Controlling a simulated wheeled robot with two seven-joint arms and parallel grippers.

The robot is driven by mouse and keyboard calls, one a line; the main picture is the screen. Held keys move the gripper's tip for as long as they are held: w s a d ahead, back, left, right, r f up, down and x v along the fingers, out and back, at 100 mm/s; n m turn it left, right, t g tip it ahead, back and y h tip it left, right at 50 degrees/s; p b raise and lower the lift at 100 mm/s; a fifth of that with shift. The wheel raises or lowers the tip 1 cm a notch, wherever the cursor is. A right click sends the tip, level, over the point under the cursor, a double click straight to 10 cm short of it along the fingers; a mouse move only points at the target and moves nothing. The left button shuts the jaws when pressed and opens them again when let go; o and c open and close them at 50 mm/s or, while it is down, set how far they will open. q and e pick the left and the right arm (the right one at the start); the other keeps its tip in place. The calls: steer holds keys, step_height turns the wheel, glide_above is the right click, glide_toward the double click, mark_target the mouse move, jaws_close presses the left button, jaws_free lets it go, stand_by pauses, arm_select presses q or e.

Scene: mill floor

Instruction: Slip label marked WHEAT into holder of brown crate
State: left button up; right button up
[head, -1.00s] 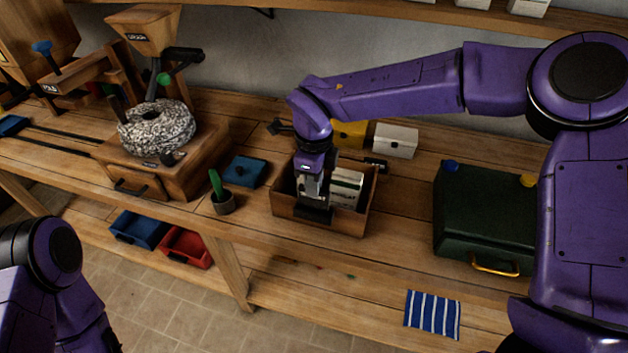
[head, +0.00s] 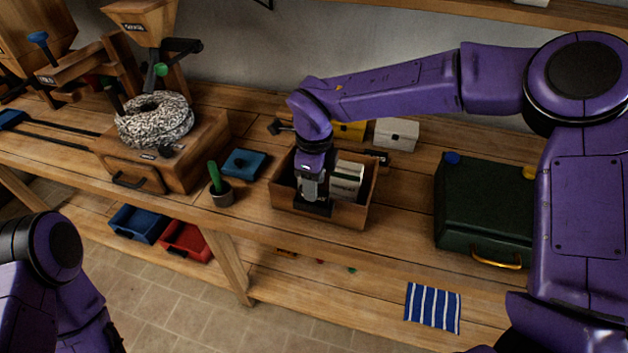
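A brown wooden crate (head: 345,215) stands at the front of the bench, and white packets or cards (head: 346,180) stand upright in it. The print on them is too small to read. My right gripper (head: 313,205) points down at the crate's front left part, its dark fingertips at about the front wall, left of the white packets. Whether it is open or holds something cannot be made out. I cannot pick out a label marked WHEAT or the crate's holder. My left arm shows at the lower left, but its gripper is out of view.
A white box (head: 397,134) and a yellow box (head: 350,130) stand behind the crate. A blue box (head: 244,164) and a green-handled pot (head: 221,192) are left of it, near the mill (head: 165,150). A dark green case (head: 484,205) stands right. Bench between crate and case is clear.

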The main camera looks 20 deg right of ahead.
step_height(320, 180, up, 10)
steer(key=b, duration=0.1)
steer(key=shift+r, duration=0.25)
stand_by(0.5)
